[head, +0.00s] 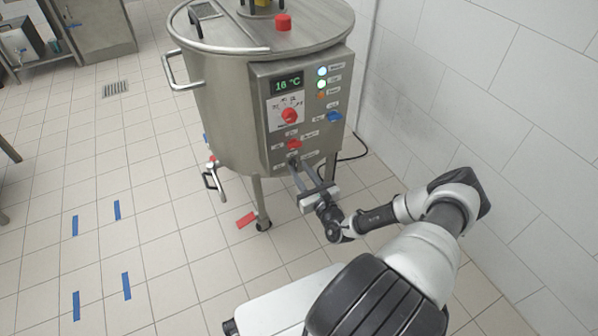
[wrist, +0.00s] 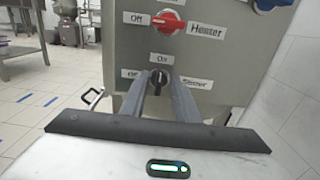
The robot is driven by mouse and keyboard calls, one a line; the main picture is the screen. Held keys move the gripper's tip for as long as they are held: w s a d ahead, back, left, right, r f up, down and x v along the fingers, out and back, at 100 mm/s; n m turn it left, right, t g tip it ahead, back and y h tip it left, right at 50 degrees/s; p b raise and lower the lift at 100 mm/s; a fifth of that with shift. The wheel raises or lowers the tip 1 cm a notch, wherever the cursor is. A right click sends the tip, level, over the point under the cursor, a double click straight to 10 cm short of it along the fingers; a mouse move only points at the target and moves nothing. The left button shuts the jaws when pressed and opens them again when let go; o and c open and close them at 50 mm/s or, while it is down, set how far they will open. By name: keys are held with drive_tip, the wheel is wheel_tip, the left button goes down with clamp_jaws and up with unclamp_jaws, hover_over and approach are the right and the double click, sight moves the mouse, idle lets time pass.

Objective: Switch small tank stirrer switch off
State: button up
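The small tank (head: 225,110) is a steel vessel with a control panel (head: 262,135) on its front. The stirrer switch (wrist: 159,77) is a small black knob low on the panel. Its handle looks upright, toward the "On" label (wrist: 161,58); a partly covered "Off" label is at its left and "Stirrer" at its right. My gripper (head: 299,162) is at the lower panel. In the wrist view, its two fingers stand apart, one on each side of the black knob. I cannot tell whether they touch it.
A red heater switch (wrist: 168,22) sits just above, with a blue knob (head: 334,117) at its upper right. The temperature display (head: 287,84) reads 16 °C. A white tiled wall (head: 470,80) is close on the right. Open tiled floor (head: 130,200) lies left.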

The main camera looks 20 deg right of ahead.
drive_tip(key=shift+w, duration=0.6)
clamp_jaws()
